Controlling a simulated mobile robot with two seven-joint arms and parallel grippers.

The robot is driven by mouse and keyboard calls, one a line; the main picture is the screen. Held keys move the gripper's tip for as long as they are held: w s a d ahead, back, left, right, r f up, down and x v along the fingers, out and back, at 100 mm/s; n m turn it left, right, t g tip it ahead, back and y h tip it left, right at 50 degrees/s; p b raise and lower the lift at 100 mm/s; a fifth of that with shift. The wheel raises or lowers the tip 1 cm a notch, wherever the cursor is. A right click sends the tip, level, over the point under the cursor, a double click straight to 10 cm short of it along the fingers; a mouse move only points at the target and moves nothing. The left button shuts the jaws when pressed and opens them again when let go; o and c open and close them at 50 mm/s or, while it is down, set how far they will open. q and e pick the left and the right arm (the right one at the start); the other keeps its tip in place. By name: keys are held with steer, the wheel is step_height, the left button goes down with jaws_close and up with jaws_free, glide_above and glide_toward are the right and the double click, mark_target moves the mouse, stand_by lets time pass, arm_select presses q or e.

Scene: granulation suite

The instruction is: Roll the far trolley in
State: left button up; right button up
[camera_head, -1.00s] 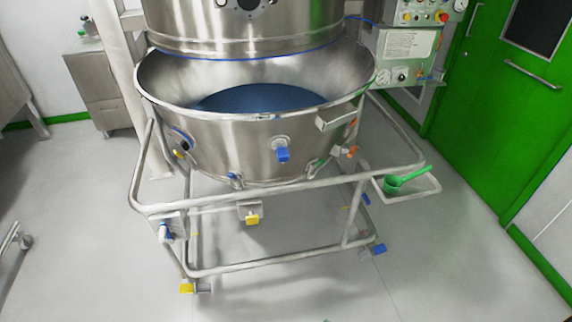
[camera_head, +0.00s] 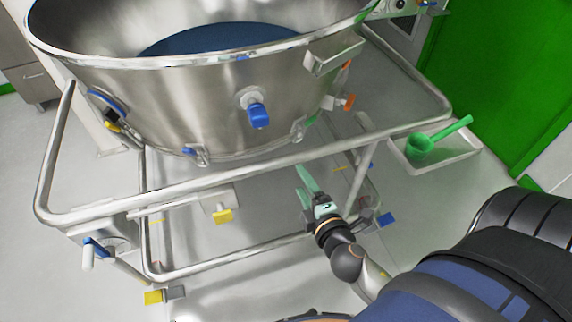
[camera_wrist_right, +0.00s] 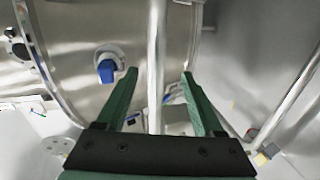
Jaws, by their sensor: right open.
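One trolley (camera_head: 262,161) is in view, a steel tube frame carrying a wide steel bowl (camera_head: 190,105) with blue material (camera_head: 220,38) inside. My right gripper (camera_head: 306,181) is open and empty, just below the trolley's front top rail in the head view. In the right wrist view its fingers (camera_wrist_right: 159,76) stand apart, with a steel rail (camera_wrist_right: 157,45) showing between them. I cannot tell whether they touch it. A blue valve knob (camera_wrist_right: 106,71) shows on the bowl wall. My left gripper is out of view.
A green scoop (camera_head: 430,142) lies in a side tray (camera_head: 450,160) at the trolley's right. Yellow and blue pedals (camera_head: 153,297) sit low on the frame. A green door (camera_head: 500,85) is at the back right. Bare floor lies at the left.

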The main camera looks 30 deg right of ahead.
steer(key=x, duration=1.2)
steer(key=shift+w+d+r+n, duration=0.25)
steer(key=shift+w+r+n, duration=0.05)
steer(key=shift+w+n, duration=0.15)
jaws_close()
stand_by(1.0)
